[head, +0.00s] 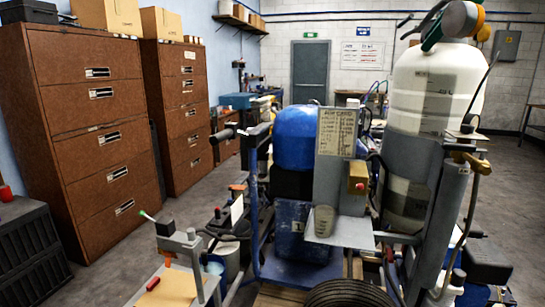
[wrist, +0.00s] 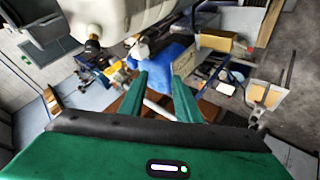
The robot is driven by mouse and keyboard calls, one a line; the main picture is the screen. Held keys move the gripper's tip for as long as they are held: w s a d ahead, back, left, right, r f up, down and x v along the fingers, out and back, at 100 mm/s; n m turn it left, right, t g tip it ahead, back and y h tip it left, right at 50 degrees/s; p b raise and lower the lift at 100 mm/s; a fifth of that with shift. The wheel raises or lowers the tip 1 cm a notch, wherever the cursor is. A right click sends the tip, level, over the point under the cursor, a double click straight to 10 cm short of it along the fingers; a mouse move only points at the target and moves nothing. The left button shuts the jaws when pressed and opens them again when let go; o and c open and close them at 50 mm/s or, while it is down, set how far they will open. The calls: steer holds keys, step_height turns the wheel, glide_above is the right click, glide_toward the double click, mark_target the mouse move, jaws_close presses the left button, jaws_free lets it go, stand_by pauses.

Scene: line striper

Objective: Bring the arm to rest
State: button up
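My gripper (wrist: 160,84) shows in the wrist view as two green fingers set apart, with nothing between them. It is open and empty. The fingers point toward the line striper, with a blue part of it seen beyond them. In the head view, the line striper has a blue tank (head: 296,137), a grey control box (head: 340,180) and a tall white tank (head: 435,88). A green, grey and orange shape lies over the white tank's top; I cannot tell whether it is my gripper. A pale tank (wrist: 115,18) fills the wrist view's top.
Brown filing cabinets (head: 90,135) line the left wall, with cardboard boxes (head: 107,15) on top. A dark crate (head: 30,250) stands at the lower left. A grey door (head: 311,72) is at the back.

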steer(key=s+a+f+m+g, duration=0.1)
steer(key=a+f+m, duration=0.1)
steer(key=a+f, duration=0.65)
steer(key=s+a+f+m+g, duration=0.25)
steer(key=a+f, duration=0.25)
steer(key=f, duration=0.6)
steer(key=s+a+f+m, duration=0.1)
steer(key=s+f+m, duration=0.15)
steer(key=f, duration=0.25)
steer(key=s+f+m, duration=0.1)
steer(key=s+f, duration=0.2)
steer(key=f, duration=0.3)
steer(key=s+d+f+m+g+h, duration=0.1)
steer(key=s+d+f+m, duration=0.1)
steer(key=s+f, duration=0.7)
steer(key=s+d+f+m+g+h, duration=0.1)
steer(key=s+d+f+m, duration=0.1)
steer(key=s+f, duration=0.75)
steer(key=s+d+f+m+g, duration=0.1)
steer(key=s+d+m+g, duration=0.1)
steer(key=s+d, duration=0.3)
steer(key=s+d+f+m+g, duration=0.1)
steer(key=s+d+m, duration=0.3)
steer(key=s, duration=0.7)
steer(key=shift+s+d+f+m+g+y, duration=0.2)
steer(key=shift+d+m+g+y, duration=0.15)
steer(key=shift+d+g, duration=0.3)
steer(key=shift+d, duration=0.1)
